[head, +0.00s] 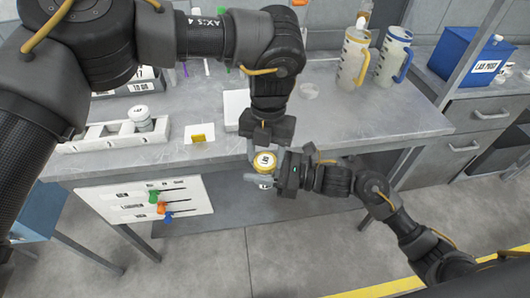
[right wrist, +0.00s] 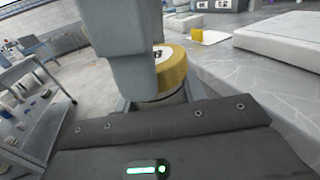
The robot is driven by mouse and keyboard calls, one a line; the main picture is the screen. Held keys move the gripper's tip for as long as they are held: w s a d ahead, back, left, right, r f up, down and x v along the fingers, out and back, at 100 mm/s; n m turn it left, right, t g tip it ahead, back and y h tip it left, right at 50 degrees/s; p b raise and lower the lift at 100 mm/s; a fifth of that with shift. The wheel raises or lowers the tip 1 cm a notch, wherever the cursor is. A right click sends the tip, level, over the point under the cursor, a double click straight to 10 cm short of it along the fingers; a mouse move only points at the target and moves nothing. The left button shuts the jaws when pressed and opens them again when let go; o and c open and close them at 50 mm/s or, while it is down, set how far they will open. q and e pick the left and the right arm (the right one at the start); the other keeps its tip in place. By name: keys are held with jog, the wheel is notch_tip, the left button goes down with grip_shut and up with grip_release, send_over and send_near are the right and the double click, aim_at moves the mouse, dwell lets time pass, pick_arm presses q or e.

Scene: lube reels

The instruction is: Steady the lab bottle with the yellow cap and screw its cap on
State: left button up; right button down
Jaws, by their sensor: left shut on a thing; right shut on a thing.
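The yellow cap (head: 265,161), with a white label on top, is at the mouth of the lab bottle (head: 265,181), in front of the bench edge. In the right wrist view the cap (right wrist: 171,72) sits just above the bottle (right wrist: 163,108), partly hidden by a grey finger. How far it is threaded cannot be told. My left gripper (head: 264,152) reaches down from above and is shut on the cap. My right gripper (head: 262,176) comes in from the right, lower down, and is shut on the bottle, which looks upright. Most of the bottle is hidden.
Floor in front is clear.

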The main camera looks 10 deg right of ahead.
pick_arm(q)
jog(key=m, duration=0.5)
jog(key=shift+y, duration=0.3)
jog(key=o, duration=1)
jog(key=shift+o, duration=0.2)
jog(key=shift+r, duration=0.1)
jog(key=shift+w+d+r, duration=0.1)
jog(key=shift+d+r, duration=0.05)
jog(key=shift+r, duration=1.05)
jog(key=shift+w+d+r, duration=0.1)
jog(key=shift+r, duration=1.15)
jog(key=shift+w+d+r, duration=0.1)
jog(key=shift+d+r, duration=0.05)
jog(key=shift+r, duration=1.05)
